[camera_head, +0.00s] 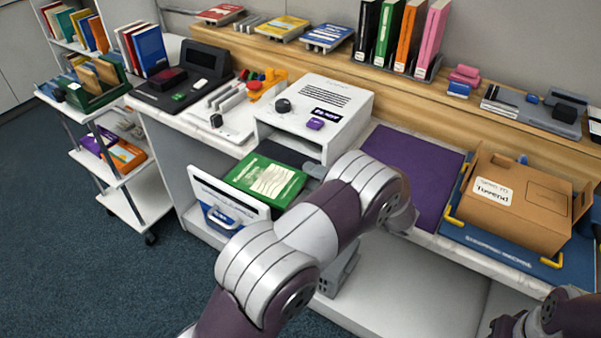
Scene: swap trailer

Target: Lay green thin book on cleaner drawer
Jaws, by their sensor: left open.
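The green thin book (266,180) has a pale printed cover and lies over the open drawer (229,199). The drawer has a white front with a blue label and a handle. It is pulled out below a white box-shaped unit (321,108). I cannot tell whether the book rests flat inside the drawer or on its edges. My left gripper (315,171) is open at the book's right edge, mostly hidden behind my left arm; contact cannot be made out. My right arm shows at the bottom right corner, and its gripper is out of view.
A purple mat (413,171) lies on the counter right of the white unit. A cardboard box (524,200) sits on a blue tray (500,248). A white cart (133,190) stands at the left. Upright binders (398,38) line the back shelf.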

